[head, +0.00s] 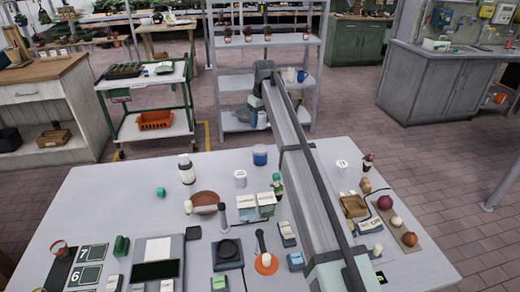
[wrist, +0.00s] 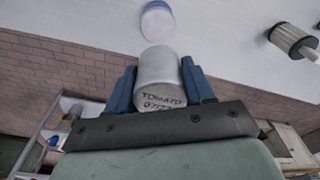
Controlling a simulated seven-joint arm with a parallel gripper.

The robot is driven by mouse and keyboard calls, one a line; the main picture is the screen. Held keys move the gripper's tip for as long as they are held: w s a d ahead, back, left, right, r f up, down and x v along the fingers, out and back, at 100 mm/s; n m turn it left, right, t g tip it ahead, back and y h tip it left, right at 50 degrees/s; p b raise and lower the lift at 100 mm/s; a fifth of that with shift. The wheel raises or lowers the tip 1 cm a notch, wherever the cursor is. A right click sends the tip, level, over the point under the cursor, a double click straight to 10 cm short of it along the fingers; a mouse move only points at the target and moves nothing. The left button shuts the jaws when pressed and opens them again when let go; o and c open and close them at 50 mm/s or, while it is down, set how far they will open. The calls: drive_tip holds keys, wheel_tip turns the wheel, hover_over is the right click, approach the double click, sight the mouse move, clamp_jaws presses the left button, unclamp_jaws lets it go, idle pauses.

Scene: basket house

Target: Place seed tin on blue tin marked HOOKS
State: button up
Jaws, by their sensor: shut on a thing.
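My gripper (wrist: 158,64) is shut on a grey cylindrical seed tin (wrist: 160,85). Dark lettering on the tin reads TOMATO, with a second line partly hidden by the gripper body. Blue fingers press on both sides of it. A blue tin with a pale top (wrist: 157,22) lies just beyond the held tin in the wrist view, apart from it. In the head view the blue tin (head: 260,156) stands upright near the far edge of the table; its marking is not readable. My gripper's end is small and unclear there, beyond that edge.
A white tin (head: 240,179) stands close to the blue tin. Several small objects crowd the nearer table (head: 110,195). A metal rack (head: 220,85) stands behind.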

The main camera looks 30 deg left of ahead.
sight(259, 148)
drive_tip(key=shift+f, duration=5.05)
drive_tip(key=o, duration=1)
drive_tip(key=shift+f, duration=0.1)
drive_tip(key=shift+o, duration=0.2)
drive_tip(key=r, duration=0.4)
drive_tip(key=d+r, duration=0.1)
drive_tip(key=r, duration=0.7)
drive_tip(key=shift+s+d+r, duration=0.1)
drive_tip(key=shift+s+d, duration=0.1)
